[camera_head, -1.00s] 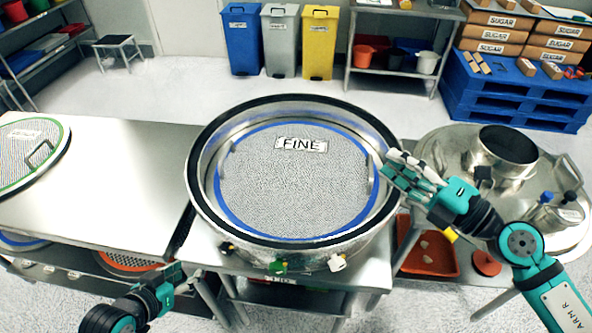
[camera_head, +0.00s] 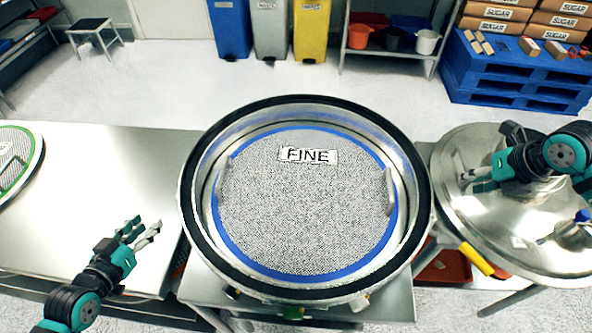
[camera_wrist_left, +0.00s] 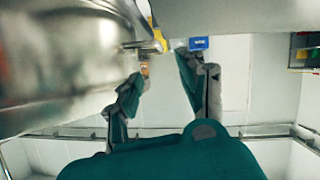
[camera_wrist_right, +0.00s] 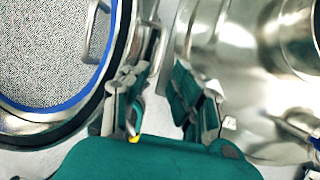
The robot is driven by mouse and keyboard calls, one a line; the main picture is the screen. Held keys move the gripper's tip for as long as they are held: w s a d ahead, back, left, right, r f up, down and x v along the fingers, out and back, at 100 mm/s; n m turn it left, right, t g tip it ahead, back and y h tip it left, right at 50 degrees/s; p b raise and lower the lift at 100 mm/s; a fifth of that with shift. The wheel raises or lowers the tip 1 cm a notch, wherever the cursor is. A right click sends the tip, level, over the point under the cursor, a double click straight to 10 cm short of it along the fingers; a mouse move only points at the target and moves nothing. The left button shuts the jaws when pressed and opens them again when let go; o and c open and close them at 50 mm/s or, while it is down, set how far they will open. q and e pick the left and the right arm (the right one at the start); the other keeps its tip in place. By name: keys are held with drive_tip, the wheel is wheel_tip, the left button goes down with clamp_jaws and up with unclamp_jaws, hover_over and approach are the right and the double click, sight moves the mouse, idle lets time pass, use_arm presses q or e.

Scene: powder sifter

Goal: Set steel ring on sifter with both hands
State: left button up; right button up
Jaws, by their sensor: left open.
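The round steel sifter (camera_head: 196,160) stands mid-view with a black rim. A FINE mesh screen (camera_head: 300,210), blue-edged with two upright handles, lies inside it. I cannot pick out a separate steel ring for certain. My left gripper (camera_head: 150,232) is open and empty, left of the sifter by the table's edge. A steel wall fills the left of the left wrist view (camera_wrist_left: 50,70). My right gripper (camera_head: 468,180) is open and empty, over the left part of a domed steel lid (camera_head: 465,215) right of the sifter. The right wrist view shows its fingers apart (camera_wrist_right: 160,85) between sifter and lid.
A steel table (camera_head: 90,190) on the left is mostly clear, with a green-edged screen (camera_head: 20,150) at its far left. Bins (camera_head: 270,30) and a blue pallet (camera_head: 510,85) stand behind.

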use_arm(q)
drive_tip(key=x, duration=1.6)
drive_tip(key=shift+w+d, duration=0.2)
drive_tip(key=shift+w, duration=0.2)
use_arm(e)
approach(431, 197)
drive_tip(key=x, duration=1)
drive_tip(key=shift+d, duration=0.1)
drive_tip(key=shift+r, duration=0.1)
use_arm(q)
drive_tip(key=c, duration=0.4)
use_arm(e)
drive_tip(key=c, duration=0.4)
use_arm(q)
clamp_jaws()
use_arm(e)
clamp_jaws()
